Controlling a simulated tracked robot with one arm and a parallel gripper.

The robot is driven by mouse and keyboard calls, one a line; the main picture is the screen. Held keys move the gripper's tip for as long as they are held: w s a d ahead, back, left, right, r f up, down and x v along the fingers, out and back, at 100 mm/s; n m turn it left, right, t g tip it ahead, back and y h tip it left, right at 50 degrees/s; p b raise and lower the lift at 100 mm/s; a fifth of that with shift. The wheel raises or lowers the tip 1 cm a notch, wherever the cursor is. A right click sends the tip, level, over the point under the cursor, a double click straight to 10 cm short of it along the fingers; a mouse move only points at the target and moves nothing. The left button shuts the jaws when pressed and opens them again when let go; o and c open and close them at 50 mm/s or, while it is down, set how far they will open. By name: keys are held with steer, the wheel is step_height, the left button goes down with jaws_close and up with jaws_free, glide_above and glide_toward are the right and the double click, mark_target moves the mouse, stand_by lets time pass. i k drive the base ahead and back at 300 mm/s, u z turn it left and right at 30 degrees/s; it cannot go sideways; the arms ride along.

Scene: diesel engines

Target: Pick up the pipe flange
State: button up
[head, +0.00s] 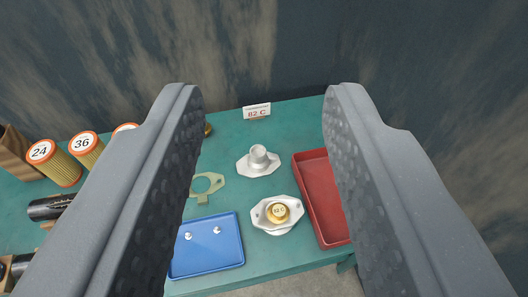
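The pipe flange (258,161) is a silver-grey piece with a flat oval base and a short round pipe stub standing up from it. It sits on the green table, near the middle of the view. My gripper (264,92) is open and empty, with one dark ridged finger on each side of the view. The pipe flange shows in the gap between the fingers, beyond them and untouched. A silver housing (259,218) with a brass round part (278,212) marked 82 C in it sits just nearer than the flange.
A red tray (322,205) stands right of the flange, partly behind my right finger. A blue tray (207,252) with two small silver pieces is at the near left. A pale green gasket (207,184) lies left.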

mark_target(260, 163)
steer(key=i, duration=0.9)
steer(key=u, duration=0.1)
